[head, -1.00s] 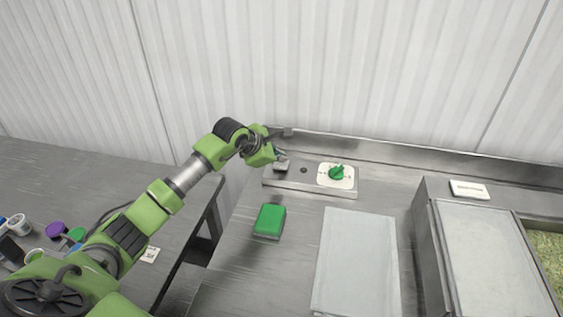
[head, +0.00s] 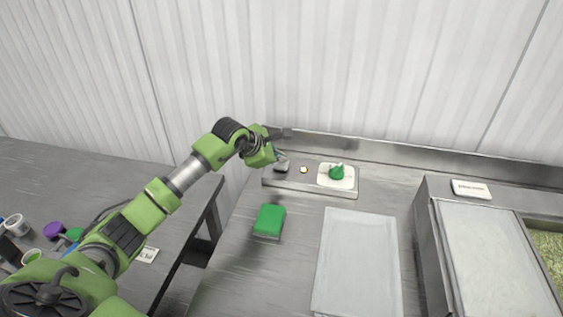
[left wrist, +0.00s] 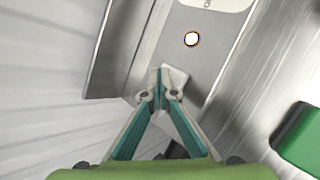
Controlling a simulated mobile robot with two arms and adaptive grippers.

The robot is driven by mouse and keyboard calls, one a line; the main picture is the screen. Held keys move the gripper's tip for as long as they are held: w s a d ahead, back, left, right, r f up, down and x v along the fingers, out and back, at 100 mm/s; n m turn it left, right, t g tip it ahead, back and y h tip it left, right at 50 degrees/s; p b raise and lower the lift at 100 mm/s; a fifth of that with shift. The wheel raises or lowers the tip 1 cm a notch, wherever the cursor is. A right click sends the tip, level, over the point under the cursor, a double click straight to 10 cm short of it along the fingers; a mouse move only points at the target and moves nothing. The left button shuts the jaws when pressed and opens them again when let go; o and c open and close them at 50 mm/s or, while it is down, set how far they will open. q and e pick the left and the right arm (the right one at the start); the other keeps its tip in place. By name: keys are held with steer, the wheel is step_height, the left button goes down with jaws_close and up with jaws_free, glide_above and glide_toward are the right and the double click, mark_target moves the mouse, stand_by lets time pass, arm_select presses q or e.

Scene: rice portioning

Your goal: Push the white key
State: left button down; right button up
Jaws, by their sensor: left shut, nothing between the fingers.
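The white key (left wrist: 178,76) shows in the left wrist view on a metal control panel, partly hidden behind my fingertips. My left gripper (left wrist: 160,90) is shut and empty, with its tips at the key and seemingly touching it. In the head view the left gripper (head: 281,158) is over the left end of the panel (head: 315,187), where it is hard to make out the key. A small round lamp (head: 304,170) on the panel glows beside the key; it is bright white in the left wrist view (left wrist: 191,39). My right gripper is not in view.
A green knob (head: 337,172) on a white plate sits at the panel's right. A green block (head: 269,220) and a pale flat sheet (head: 357,262) lie in front on the metal counter. A metal bin unit (head: 428,237) stands right. A wall rises behind.

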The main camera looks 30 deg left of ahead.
mark_target(280, 164)
arm_select(q)
steer(key=shift+r, duration=0.2)
steer(key=shift+r+p, duration=1.65)
steer(key=shift+r, duration=1.35)
steer(key=shift+f, duration=0.1)
